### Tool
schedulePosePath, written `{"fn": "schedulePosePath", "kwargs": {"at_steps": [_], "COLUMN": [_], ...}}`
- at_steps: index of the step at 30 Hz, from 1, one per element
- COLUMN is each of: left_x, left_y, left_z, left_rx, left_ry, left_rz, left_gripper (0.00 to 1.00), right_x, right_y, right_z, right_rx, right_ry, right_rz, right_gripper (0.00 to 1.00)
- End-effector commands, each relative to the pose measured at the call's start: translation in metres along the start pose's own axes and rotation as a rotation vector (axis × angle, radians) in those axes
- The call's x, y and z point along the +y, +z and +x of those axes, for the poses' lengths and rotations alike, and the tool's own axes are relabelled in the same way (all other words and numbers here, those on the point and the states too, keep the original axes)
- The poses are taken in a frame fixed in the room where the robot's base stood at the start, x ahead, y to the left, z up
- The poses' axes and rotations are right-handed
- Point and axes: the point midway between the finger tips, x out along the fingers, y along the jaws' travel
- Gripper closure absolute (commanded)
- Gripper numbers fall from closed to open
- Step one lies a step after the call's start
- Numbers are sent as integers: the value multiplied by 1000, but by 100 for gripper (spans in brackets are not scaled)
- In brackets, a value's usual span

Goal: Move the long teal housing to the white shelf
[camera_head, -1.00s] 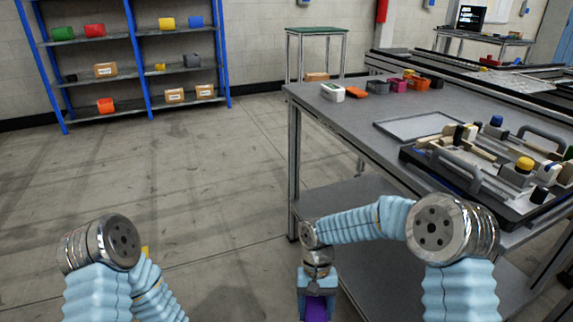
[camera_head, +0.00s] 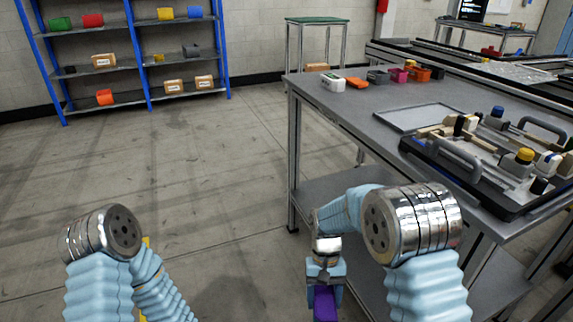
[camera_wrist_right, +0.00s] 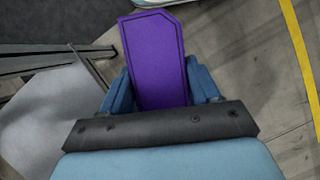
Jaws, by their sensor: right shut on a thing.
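My right gripper (camera_head: 325,284) hangs low at the bottom of the head view, beside the left side of the workbench. It is shut on a purple block (camera_head: 325,304). In the right wrist view the purple block (camera_wrist_right: 156,58) is long and flat-faced with a cut corner, and sits between the two blue fingers (camera_wrist_right: 163,88). Its lower end is hidden by the gripper. My left arm shows at lower left in the head view, but its gripper is not in view. I can make out no teal housing and no clearly white shelf.
The grey workbench (camera_head: 355,108) at right carries small coloured bins (camera_head: 398,75), a flat grey panel (camera_head: 420,116) and a black fixture tray (camera_head: 470,185). A blue-framed rack (camera_head: 146,60) stands at back left. A green-topped stand (camera_head: 317,20) is at the back. The floor between is clear.

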Motion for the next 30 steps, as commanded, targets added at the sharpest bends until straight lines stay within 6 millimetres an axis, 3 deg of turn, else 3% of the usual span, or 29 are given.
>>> {"fn": "schedulePosePath", "kwargs": {"at_steps": [6,12,16,30], "left_x": [0,0,0,0], "left_y": [0,0,0,0], "left_z": [0,0,0,0], "left_rx": [0,0,0,0], "left_ry": [0,0,0,0], "left_rz": [0,0,0,0], "left_gripper": [12,12,12,12], "right_x": [59,101,109,109], "right_y": [-2,2,3,3], "right_z": [-1,1,1,1], "right_rx": [1,-1,0,0], "right_ry": [-4,-2,0,0], "right_rz": [6,3,0,1], "right_gripper": [100,100,100,100]}}
